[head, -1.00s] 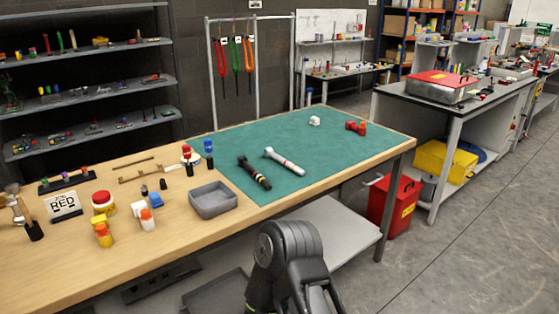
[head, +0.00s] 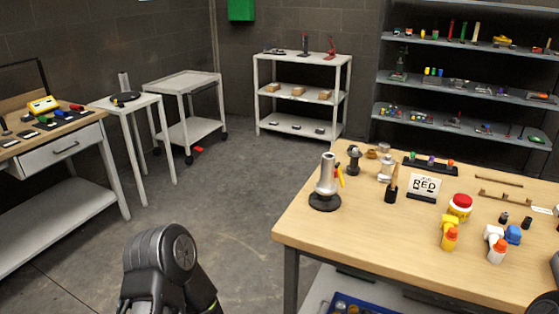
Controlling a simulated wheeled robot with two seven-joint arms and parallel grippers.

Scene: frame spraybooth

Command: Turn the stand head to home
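A stand with a round black base and a grey, upright, tapered body (head: 326,178) is at the near left corner of the wooden bench in the head view. A small orange and yellow piece shows at its right side. I cannot tell for certain that this is the task's stand, or which way its head is turned. A black rounded link of my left arm shows at the lower left, well apart from the stand. A small dark part of me shows at the lower right edge. Neither gripper's fingers are in view.
A small white table (head: 126,106) with a dark round item, a cart (head: 184,84) and shelving stand behind. The floor left of the bench is clear.

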